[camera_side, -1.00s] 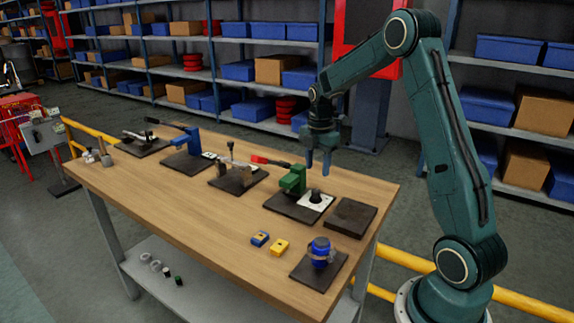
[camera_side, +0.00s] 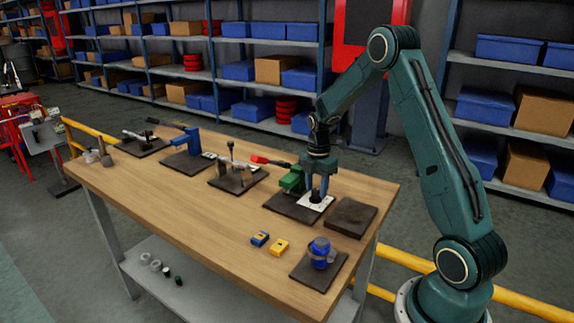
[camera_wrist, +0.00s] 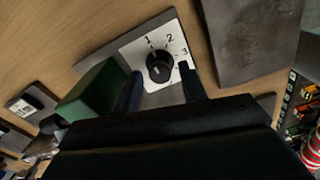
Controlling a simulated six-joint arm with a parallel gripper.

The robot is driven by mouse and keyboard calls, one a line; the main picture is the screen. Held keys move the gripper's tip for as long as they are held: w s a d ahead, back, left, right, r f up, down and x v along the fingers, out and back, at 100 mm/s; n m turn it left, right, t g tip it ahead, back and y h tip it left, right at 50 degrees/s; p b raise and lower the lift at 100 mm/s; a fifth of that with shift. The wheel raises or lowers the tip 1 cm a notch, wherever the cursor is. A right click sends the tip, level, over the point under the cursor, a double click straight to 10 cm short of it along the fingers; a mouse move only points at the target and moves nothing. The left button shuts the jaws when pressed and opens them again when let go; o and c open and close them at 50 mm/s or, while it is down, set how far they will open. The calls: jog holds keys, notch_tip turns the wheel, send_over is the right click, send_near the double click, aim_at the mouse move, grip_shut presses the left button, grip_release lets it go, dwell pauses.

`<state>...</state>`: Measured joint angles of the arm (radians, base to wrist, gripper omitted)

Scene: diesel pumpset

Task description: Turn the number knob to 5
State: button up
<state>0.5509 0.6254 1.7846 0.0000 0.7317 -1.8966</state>
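The number knob (camera_wrist: 160,67) is a round black dial on a white plate (camera_wrist: 133,52) marked with numbers; 1, 2 and 3 show in the wrist view. Any further numbers are hidden behind my gripper. My gripper (camera_wrist: 162,82) has its two fingers apart, one on each side of the knob, with the knob between them. I cannot tell whether the fingers touch it. In the side view my gripper (camera_side: 317,196) points down at the white plate (camera_side: 311,206) and covers most of the knob.
A green block-shaped part (camera_side: 292,180) with a red handle stands just left of the plate. A dark flat slab (camera_side: 352,217) lies to the right. A blue valve (camera_side: 320,252), a yellow block (camera_side: 279,247) and a blue block (camera_side: 260,239) are nearer the front.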

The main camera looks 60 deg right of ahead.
jog(key=c, duration=0.8)
